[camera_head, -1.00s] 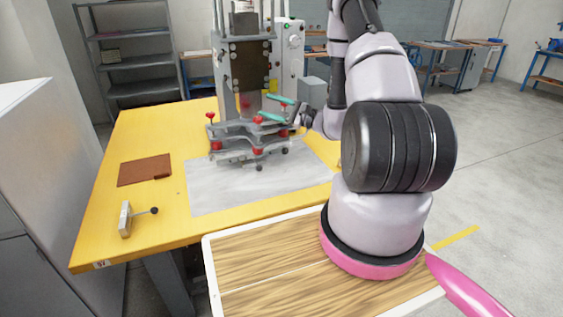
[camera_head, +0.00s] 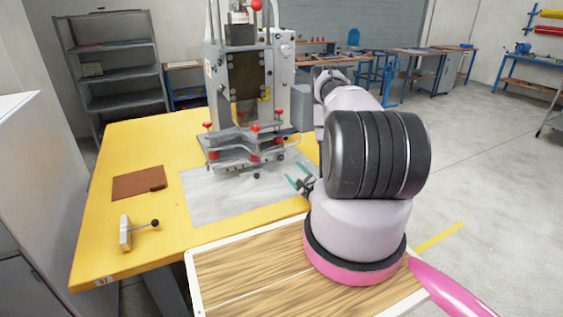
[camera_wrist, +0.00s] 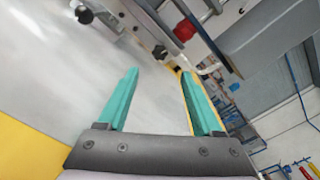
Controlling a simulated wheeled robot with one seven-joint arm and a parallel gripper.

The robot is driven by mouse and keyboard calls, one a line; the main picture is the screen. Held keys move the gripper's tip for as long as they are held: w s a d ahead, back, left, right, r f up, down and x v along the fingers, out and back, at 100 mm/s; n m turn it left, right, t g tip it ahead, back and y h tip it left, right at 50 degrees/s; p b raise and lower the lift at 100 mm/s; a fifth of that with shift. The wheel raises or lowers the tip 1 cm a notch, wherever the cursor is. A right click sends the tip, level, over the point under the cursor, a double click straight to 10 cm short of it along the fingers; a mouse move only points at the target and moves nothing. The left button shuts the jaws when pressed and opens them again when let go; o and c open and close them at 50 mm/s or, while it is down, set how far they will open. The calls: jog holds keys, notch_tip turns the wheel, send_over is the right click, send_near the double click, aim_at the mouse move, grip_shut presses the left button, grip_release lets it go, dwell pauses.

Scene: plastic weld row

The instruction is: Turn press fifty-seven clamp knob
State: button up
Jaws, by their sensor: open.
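The grey press (camera_head: 240,80) stands at the back of the yellow table, with a clamp fixture (camera_head: 240,148) at its base. The fixture carries several red knobs, one at its front (camera_head: 254,159), and a small black knob (camera_head: 256,176) low in front. I cannot tell which is the clamp knob. In the wrist view a red knob (camera_wrist: 186,29) and a black knob (camera_wrist: 160,52) show beyond the fingertips. My gripper (camera_head: 298,179) is open and empty, in front and right of the fixture, apart from it. Its teal fingers also show in the wrist view (camera_wrist: 158,74).
A brown pad (camera_head: 138,183) and a small block with a black-knobbed lever (camera_head: 126,232) lie on the yellow table (camera_head: 185,232) at left. A light grey sheet (camera_head: 215,197) lies before the press, mostly clear. A wood-topped surface (camera_head: 250,275) is nearest me.

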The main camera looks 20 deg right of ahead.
aim_at(281, 158)
jog(key=w, duration=0.9)
jog(key=shift+w+a, duration=0.2)
jog(key=shift+w, duration=0.1)
grip_shut()
